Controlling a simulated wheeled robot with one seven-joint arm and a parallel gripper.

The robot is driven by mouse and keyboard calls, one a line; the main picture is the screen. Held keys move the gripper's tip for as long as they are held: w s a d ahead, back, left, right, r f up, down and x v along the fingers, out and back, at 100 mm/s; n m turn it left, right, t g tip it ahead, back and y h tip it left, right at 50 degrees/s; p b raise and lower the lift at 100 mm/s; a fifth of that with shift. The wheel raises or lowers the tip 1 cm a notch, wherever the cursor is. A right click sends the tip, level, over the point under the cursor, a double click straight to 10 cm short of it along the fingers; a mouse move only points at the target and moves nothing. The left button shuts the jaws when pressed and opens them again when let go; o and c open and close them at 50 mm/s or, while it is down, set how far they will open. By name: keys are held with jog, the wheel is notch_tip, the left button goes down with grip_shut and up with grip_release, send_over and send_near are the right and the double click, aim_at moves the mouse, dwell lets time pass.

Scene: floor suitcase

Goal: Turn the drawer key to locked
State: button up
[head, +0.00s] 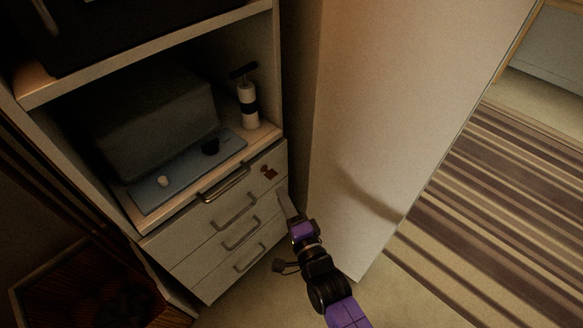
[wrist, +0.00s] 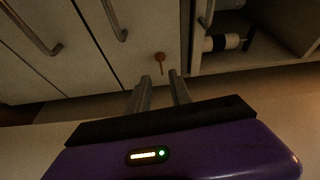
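The drawer key (head: 268,171) is a small reddish-brown piece at the right end of the top drawer's front (head: 252,183). In the wrist view the key (wrist: 160,58) shows an orange-brown round part with a thin piece pointing to the picture's bottom. My gripper (head: 285,203) is just right of and below the key in the head view. In the wrist view my gripper (wrist: 160,76) is open, its two fingers apart with nothing between them. The key lies just beyond the fingertips, apart from them. The drawers look shut.
A pump-like white and black bottle (head: 249,103), a grey box (head: 155,120) and a blue mat (head: 190,172) are on the shelf above the drawers. A pale panel (head: 385,110) stands close to the right of my gripper. A striped rug (head: 500,200) lies beyond it.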

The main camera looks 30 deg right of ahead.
aim_at(269, 173)
jog(key=w, duration=0.7)
jog(key=shift+w+d+r+m, duration=0.15)
jog(key=shift+w+d+m, duration=0.15)
jog(key=shift+w+m, duration=0.1)
dwell(0.5)
grip_shut()
dwell(1.2)
